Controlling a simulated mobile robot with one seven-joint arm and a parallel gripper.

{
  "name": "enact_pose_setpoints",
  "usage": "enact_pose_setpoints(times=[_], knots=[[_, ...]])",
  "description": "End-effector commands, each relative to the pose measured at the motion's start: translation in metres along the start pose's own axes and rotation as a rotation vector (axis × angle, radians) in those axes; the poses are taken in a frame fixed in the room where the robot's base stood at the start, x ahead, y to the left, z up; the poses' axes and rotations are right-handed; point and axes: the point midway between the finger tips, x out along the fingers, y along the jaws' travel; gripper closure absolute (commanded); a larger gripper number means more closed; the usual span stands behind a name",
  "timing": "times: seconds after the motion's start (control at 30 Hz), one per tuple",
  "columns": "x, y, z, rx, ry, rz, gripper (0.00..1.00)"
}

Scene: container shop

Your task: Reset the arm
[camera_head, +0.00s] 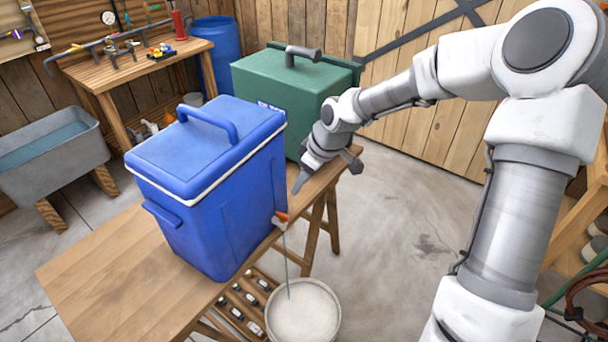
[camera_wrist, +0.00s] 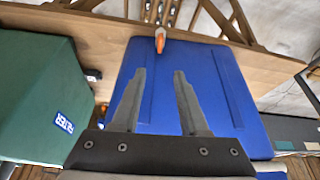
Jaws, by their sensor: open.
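My gripper (camera_head: 327,170) is open and empty in the head view, beside the right side of the blue cooler and in front of the green box. In the wrist view its two dark fingers (camera_wrist: 160,72) stand apart, with the cooler's blue wall (camera_wrist: 205,90) behind them. The blue cooler (camera_head: 215,190) stands upright on the wooden table, its lid shut. An orange tap (camera_head: 281,217) sits low on its right side and shows beyond the fingertips in the wrist view (camera_wrist: 160,40). I cannot tell whether the fingers touch anything.
A green box (camera_head: 290,95) marked FILTER stands behind the cooler on the wooden table (camera_head: 105,285). A thin line, stream or tube unclear, runs from the tap to a white bucket (camera_head: 303,318) below. A grey water trough (camera_head: 50,155) and workbench (camera_head: 135,70) are left.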

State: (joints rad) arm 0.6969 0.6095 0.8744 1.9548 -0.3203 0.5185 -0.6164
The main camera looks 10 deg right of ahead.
Motion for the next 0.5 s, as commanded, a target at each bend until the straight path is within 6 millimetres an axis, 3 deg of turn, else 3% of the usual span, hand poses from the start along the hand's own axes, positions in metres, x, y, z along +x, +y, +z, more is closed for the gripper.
enact_pose_setpoints(times=[0.17,0.5], knots=[[-0.0129,-0.0001,0.0003,0.0,0.0,0.0,0.56],[-0.0138,-0.0005,0.0001,-0.001,0.0,-0.001,0.56]])
